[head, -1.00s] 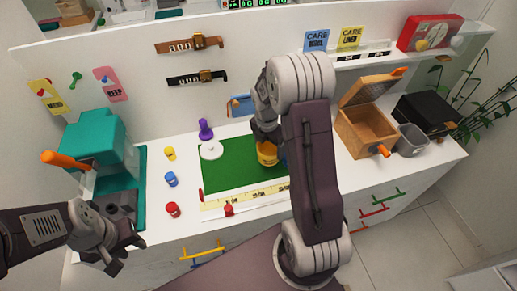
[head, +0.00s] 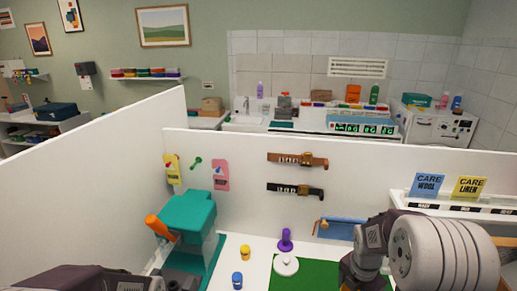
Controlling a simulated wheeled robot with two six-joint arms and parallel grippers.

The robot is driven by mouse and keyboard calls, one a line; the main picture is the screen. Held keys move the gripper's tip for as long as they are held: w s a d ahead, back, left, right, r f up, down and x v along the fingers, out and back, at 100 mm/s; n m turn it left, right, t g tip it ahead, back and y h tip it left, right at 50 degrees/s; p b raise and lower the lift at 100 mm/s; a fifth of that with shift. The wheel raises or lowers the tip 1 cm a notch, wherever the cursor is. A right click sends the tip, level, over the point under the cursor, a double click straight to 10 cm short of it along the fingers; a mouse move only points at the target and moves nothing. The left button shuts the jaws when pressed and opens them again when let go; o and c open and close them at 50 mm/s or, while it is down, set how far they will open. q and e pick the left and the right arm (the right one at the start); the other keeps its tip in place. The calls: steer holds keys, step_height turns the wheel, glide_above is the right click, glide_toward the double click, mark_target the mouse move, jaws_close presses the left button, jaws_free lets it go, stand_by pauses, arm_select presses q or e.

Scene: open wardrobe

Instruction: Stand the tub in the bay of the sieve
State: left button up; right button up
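I cannot make out the tub or the sieve for certain in the head view. The green mat (head: 305,274) shows only in part at the bottom edge. My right arm comes in from the right, and the dark wrist end of my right gripper (head: 366,268) is over the mat's right side. Its fingertips are not visible, so whether it holds anything is hidden.
A teal machine (head: 188,216) with an orange handle stands at the left. A yellow pot (head: 245,253), a blue pot (head: 237,280), a purple-handled piece (head: 286,240) and a white disc (head: 285,265) stand near the mat. White panels (head: 238,165) rise behind; a shelf (head: 450,210) is at right.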

steer(key=a+f+m+g, duration=0.1)
steer(key=a+m, duration=0.4)
steer(key=m, duration=0.6)
steer(key=a+f+m+g+y, duration=0.1)
steer(key=a+m, duration=0.5)
steer(key=m, duration=0.6)
steer(key=shift+s+f, duration=0.35)
steer(key=shift+f, duration=0.15)
steer(key=shift+a, duration=0.1)
